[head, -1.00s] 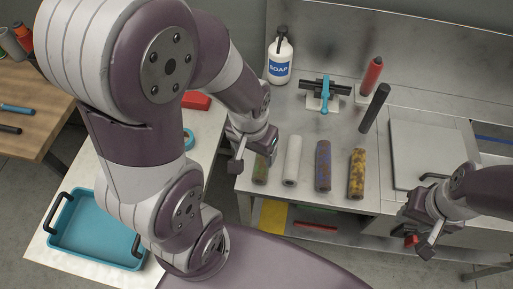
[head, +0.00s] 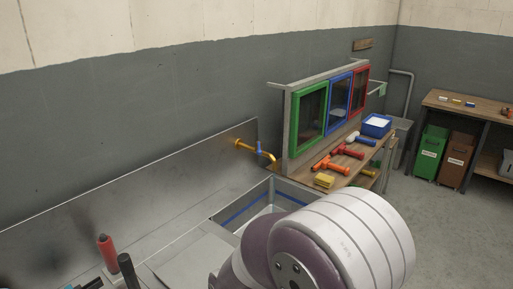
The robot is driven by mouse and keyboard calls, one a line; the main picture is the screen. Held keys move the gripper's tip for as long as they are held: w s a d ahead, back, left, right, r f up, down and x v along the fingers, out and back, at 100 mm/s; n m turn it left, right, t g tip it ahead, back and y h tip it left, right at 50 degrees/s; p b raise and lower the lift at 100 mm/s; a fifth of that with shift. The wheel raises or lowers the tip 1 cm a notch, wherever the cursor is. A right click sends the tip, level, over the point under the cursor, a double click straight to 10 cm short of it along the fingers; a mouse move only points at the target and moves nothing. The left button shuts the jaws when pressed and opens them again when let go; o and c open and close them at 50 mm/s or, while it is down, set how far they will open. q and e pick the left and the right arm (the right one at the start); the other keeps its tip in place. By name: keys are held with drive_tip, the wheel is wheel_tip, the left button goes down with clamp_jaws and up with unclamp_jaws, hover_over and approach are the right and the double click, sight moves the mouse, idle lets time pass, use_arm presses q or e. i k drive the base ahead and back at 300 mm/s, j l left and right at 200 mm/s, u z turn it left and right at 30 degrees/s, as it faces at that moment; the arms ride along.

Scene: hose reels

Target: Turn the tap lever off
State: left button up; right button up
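A brass tap (head: 258,151) with a small blue lever (head: 259,148) stands out from the metal splashback in the head view, above the sink (head: 245,208). The lever is small in the picture and its exact angle is hard to tell. One of my arms rises in the lower middle of the view, in front of the sink and below the tap, apart from it. Neither gripper is in the picture now.
A wooden bench holds red and orange tools (head: 330,166), a yellow sponge (head: 324,181) and a blue box (head: 376,125). Green, blue and red framed panels (head: 298,122) stand behind it. A red-topped object (head: 106,251) is at lower left. Green (head: 429,152) and brown (head: 456,161) bins stand far right.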

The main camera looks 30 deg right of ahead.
sight(258, 143)
drive_tip(key=i+l+z, duration=0.1)
drive_tip(key=l, duration=0.35)
drive_tip(key=i+l, duration=0.2)
drive_tip(key=l, duration=0.2)
drive_tip(key=i+l+z, duration=0.15)
drive_tip(key=l, duration=0.3)
drive_tip(key=i+l+z, duration=0.1)
drive_tip(key=l, duration=0.3)
drive_tip(key=i+l+z, duration=0.1)
drive_tip(key=i+l, duration=0.15)
drive_tip(key=l, duration=0.15)
drive_tip(key=i+l, duration=0.2)
drive_tip(key=l, duration=0.15)
drive_tip(key=i+l+z, duration=0.15)
drive_tip(key=l, duration=0.25)
drive_tip(key=i, duration=0.05)
